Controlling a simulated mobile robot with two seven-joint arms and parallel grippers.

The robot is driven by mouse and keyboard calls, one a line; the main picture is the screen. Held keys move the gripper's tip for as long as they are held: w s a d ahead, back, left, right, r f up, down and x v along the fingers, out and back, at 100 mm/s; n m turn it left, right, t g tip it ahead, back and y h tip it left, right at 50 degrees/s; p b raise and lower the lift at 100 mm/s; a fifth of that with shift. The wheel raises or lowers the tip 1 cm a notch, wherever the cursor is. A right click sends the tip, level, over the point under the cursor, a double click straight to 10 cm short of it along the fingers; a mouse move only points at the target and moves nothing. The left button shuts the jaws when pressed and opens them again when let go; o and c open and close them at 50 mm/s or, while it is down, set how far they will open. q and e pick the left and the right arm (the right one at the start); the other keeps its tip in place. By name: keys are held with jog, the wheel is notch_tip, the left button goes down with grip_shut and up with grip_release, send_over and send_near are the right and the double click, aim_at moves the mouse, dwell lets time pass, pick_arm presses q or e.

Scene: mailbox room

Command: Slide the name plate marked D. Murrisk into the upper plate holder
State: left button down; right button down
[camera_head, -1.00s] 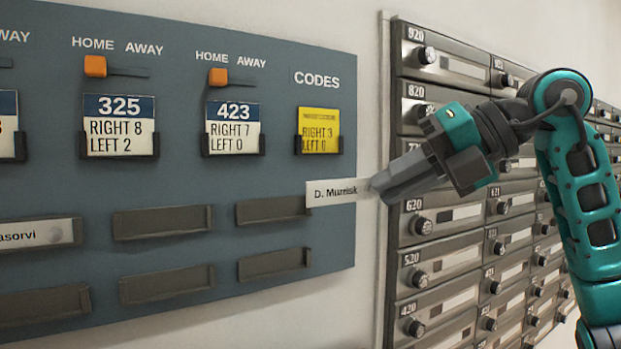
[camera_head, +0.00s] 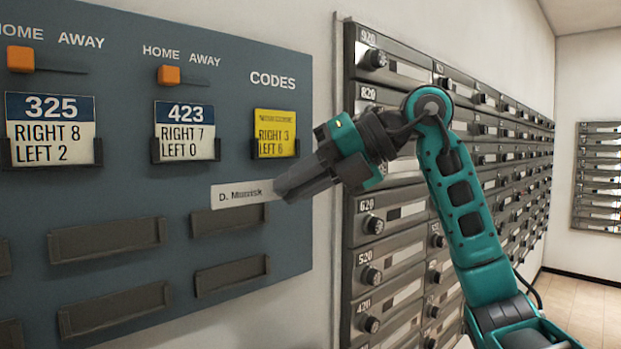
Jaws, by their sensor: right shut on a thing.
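The white name plate marked D. Murrisk (camera_head: 236,195) is held by its right end in my right gripper (camera_head: 279,188), which is shut on it. The plate lies roughly level, text facing out. In the picture it covers the top edge of the upper right plate holder (camera_head: 225,222), a dark empty strip on the blue-grey board. I cannot tell whether the plate touches the holder or hangs in front of it. Another dark holder (camera_head: 232,277) sits just below. My left gripper is not in view.
The board (camera_head: 290,210) carries more empty holders (camera_head: 107,240) to the left. Above are code cards, including a yellow one (camera_head: 275,133), and orange sliders (camera_head: 169,75). Grey mailboxes with knobs (camera_head: 374,225) stand behind my right arm. Open floor (camera_head: 565,305) shows at right.

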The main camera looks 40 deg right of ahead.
aim_at(274, 197)
jog(key=shift+w+a+f+p, duration=0.15)
jog(key=shift+w+p, duration=0.35)
jog(key=shift+w, duration=0.9)
jog(key=shift+w+a+f+p, duration=0.1)
jog(key=shift+w+p, duration=0.35)
jog(key=shift+w, duration=0.95)
jog(key=shift+s, duration=0.1)
jog(key=shift+f, duration=0.2)
jog(key=shift+f+b, duration=0.35)
jog(key=shift+f, duration=0.3)
jog(key=shift+f, duration=0.1)
jog(key=shift+f+b, duration=0.6)
jog(key=shift+f, duration=0.2)
